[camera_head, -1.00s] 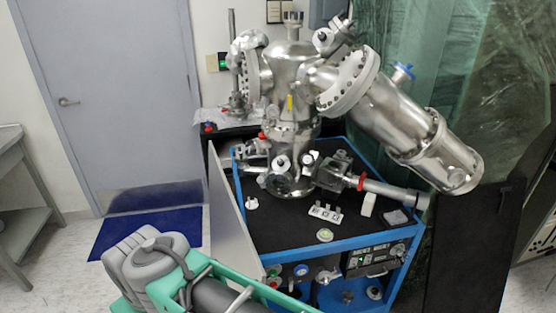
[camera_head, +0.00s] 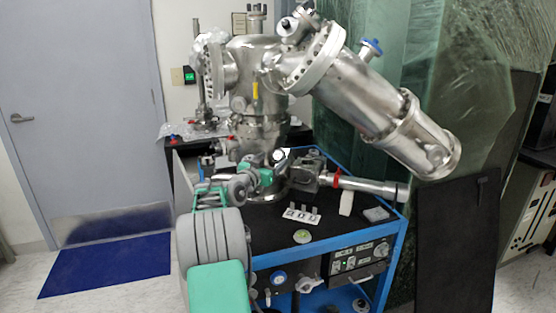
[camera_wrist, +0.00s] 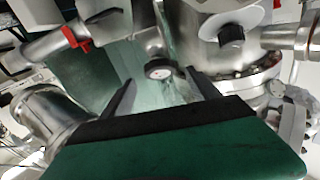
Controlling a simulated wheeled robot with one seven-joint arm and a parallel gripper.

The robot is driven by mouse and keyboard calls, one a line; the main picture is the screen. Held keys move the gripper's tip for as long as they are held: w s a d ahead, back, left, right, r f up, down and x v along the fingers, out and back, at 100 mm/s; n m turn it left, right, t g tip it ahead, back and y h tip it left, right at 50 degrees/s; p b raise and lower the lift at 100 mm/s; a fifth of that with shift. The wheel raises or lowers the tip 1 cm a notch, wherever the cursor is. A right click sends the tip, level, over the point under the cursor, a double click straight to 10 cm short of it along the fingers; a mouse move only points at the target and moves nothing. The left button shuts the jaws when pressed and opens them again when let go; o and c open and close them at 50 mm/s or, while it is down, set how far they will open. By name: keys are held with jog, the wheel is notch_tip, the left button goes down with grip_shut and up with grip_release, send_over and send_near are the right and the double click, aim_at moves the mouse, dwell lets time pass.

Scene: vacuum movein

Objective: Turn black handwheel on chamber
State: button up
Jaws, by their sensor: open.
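The steel vacuum chamber (camera_head: 258,88) stands on a blue-framed cart with a black top. In the wrist view, a small dark round wheel with a pale centre (camera_wrist: 158,69) shows between and beyond my fingertips. A black knob (camera_wrist: 231,36) on a pale disc is at the upper right. I cannot tell for sure which is the task's handwheel. My gripper (camera_wrist: 160,77) is open, with its two dark fingers apart and nothing held. In the head view my green gripper end (camera_head: 266,178) is low beside the chamber's base, its fingertips unclear.
A thick steel tube (camera_head: 372,98) slopes down to the right from the chamber. A horizontal tube with a red ring (camera_head: 338,178) extends right over the cart (camera_head: 378,262). Small parts lie on the cart top. A blue mat (camera_head: 105,262) lies before the door.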

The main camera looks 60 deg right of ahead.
aim_at(278, 156)
jog(key=d, duration=0.5)
jog(key=shift+a, duration=0.1)
jog(key=shift+c, duration=0.2)
